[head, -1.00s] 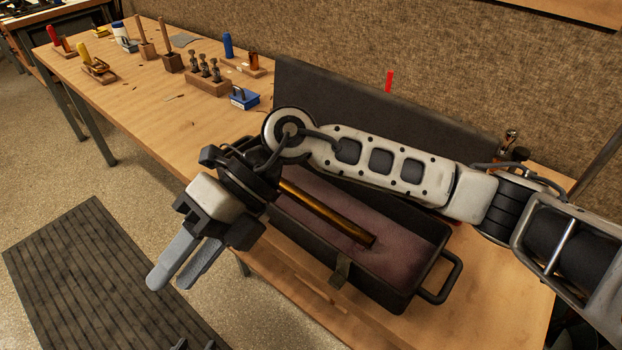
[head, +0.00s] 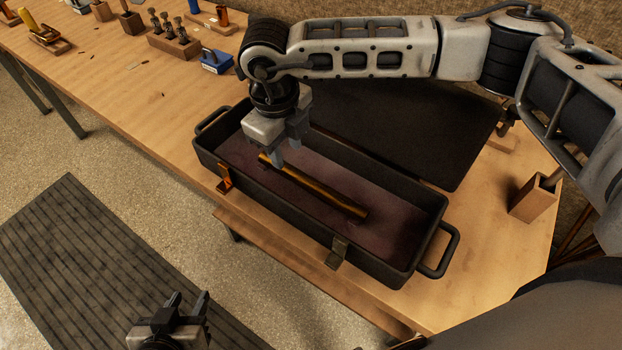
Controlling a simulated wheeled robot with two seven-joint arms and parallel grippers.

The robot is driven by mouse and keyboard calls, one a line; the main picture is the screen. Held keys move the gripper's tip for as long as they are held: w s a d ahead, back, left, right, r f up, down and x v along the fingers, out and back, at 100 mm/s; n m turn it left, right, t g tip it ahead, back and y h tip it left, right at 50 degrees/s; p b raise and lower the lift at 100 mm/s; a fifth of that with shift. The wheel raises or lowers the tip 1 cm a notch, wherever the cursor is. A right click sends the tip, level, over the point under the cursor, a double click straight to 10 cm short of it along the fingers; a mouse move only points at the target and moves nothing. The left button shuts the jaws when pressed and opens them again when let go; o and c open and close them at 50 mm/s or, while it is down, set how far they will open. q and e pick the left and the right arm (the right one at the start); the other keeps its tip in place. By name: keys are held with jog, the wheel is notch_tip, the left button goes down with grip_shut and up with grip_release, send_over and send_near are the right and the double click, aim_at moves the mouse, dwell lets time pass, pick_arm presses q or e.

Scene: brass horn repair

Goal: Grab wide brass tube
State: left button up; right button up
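The wide brass tube (head: 325,193) lies diagonally inside a long dark open case (head: 318,234) with a purplish lining. My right gripper (head: 287,153) points down over the case at the tube's upper left end. Its fingers look apart, and one hides part of the tube near that end. I cannot tell whether they touch the tube. My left gripper (head: 182,307) is low at the bottom left, over the floor, away from the case, with its fingers apart and empty.
A wooden block holder (head: 534,199) stands at the right. Tool blocks, including a blue one (head: 215,61), sit at the back left. A ribbed mat (head: 90,260) lies on the floor.

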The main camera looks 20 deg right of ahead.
aim_at(292, 169)
jog(key=shift+d+f+p, duration=0.2)
jog(key=shift+f+p, duration=0.15)
jog(key=shift+f, duration=1.25)
jog(key=shift+d+f+p, duration=0.15)
jog(key=shift+f+p, duration=0.2)
jog(key=shift+f, duration=1.2)
jog(key=shift+c, duration=0.4)
grip_shut()
